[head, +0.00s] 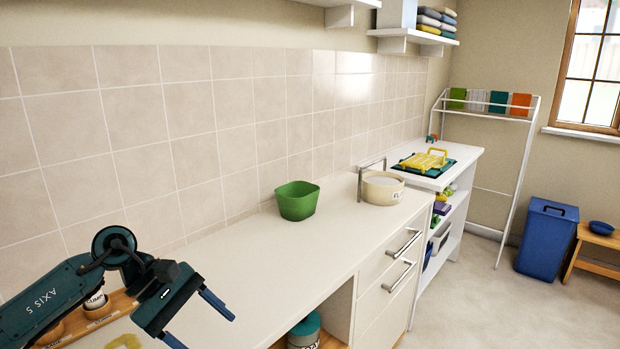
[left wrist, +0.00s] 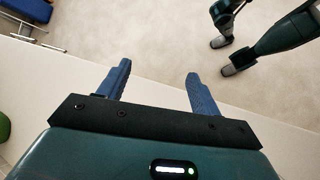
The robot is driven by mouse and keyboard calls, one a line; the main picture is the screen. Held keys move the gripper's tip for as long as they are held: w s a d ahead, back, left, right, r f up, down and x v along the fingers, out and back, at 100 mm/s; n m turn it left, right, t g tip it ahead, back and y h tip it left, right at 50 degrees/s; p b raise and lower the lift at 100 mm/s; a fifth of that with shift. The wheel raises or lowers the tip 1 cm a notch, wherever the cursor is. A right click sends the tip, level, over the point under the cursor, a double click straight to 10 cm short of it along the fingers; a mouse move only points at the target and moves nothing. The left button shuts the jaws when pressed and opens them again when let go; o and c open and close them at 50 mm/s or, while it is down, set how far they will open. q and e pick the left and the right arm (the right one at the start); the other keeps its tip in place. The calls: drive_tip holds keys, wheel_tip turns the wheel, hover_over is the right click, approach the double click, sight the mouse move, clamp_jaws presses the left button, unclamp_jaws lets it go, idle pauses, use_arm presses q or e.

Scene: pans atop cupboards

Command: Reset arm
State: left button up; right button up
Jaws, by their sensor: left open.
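My left gripper (head: 206,330) is at the lower left of the head view, over the near part of the white counter (head: 335,226). Its two blue fingers are apart and nothing is between them. The left wrist view shows the same open fingers (left wrist: 158,72) above the counter's front edge, with pale floor beyond. My left arm comes in from the lower left with its elbow bent. My right gripper cannot be made out in either view.
A green bowl (head: 297,203) and a cream round container (head: 382,190) stand further along the counter. A wooden rack with jars (head: 97,302) lies beside my left arm. A tiled wall (head: 200,120) rises behind. Floor (head: 500,310) at right is clear.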

use_arm(q)
drive_tip(key=s+d+r+n+t+h+p, duration=0.1)
drive_tip(key=s+d+n+t+h, duration=0.15)
drive_tip(key=d+n+h, duration=0.45)
drive_tip(key=s+d+r+n+t+h, duration=0.1)
drive_tip(key=s+d+n+t+h, duration=0.2)
drive_tip(key=d+n, duration=0.55)
drive_tip(key=s+a+f+m+t+y, duration=0.2)
drive_tip(key=f+m, duration=0.4)
drive_tip(key=m, duration=0.5)
drive_tip(key=s+a+f+m+t+y+p, duration=0.1)
drive_tip(key=s+a+f+m+t+y, duration=0.1)
drive_tip(key=f+m+y, duration=0.4)
drive_tip(key=s+a+f+m+t+y, duration=0.2)
drive_tip(key=a+f+m+t+y, duration=0.2)
drive_tip(key=m, duration=1.2)
wheel_tip(320, 180, down, 2)
drive_tip(key=shift+a+f+t+y, duration=0.25)
drive_tip(key=shift+a+t+y, duration=0.1)
drive_tip(key=shift+a+y, duration=0.7)
drive_tip(key=s+f+n+g, duration=0.1)
drive_tip(key=s, duration=0.1)
drive_tip(key=s+f+n+g, duration=0.1)
drive_tip(key=f+n, duration=0.1)
drive_tip(key=s+f+n+y, duration=0.1)
drive_tip(key=s, duration=0.1)
drive_tip(key=shift+s+a+f+g, duration=0.3)
drive_tip(key=shift+a+f+g, duration=0.05)
drive_tip(key=shift+a+g, duration=0.05)
drive_tip(key=shift+c, duration=0.3)
